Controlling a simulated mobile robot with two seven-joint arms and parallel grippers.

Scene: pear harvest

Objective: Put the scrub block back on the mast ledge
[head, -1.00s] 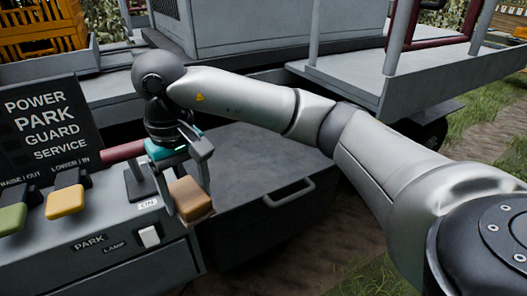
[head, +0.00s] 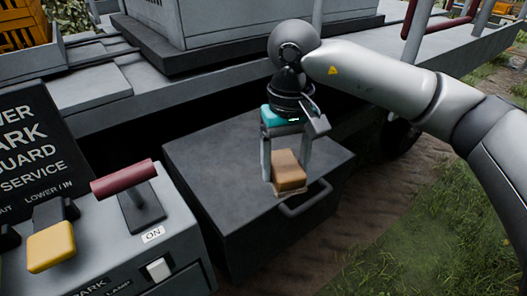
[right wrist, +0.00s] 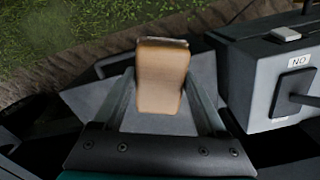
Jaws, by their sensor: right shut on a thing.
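The scrub block (head: 288,170) is a tan-brown block with a paler underside. I cannot make out the mast ledge for certain in either view. My left gripper is not in view.
A control panel (head: 110,262) with a yellow lever (head: 51,246), a red-handled lever (head: 124,179) and a white switch (head: 159,270) stands at the left. The dark box (head: 225,165) has a bar handle (head: 306,198). A grey platform (head: 180,85) runs behind. Grass and soil lie at right.

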